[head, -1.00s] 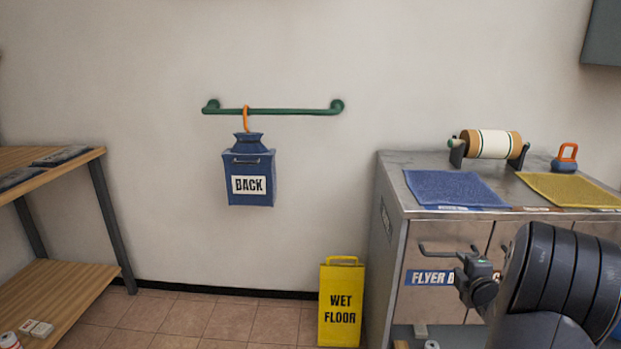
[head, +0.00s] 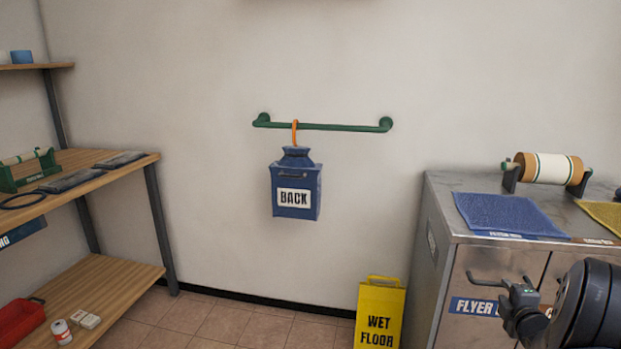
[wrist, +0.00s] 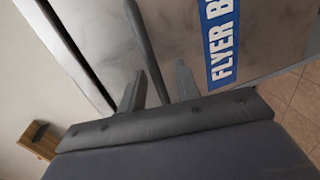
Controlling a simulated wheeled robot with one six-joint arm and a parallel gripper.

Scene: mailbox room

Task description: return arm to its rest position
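The fingertips are hard to make out in that view.
A blue BACK box (head: 296,180) hangs by an orange hook from a green wall rail (head: 345,127). A yellow WET FLOOR sign (head: 379,318) stands left of the cabinet. Wooden shelves (head: 110,175) are at the left. Tiled floor (head: 240,325) between is clear.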

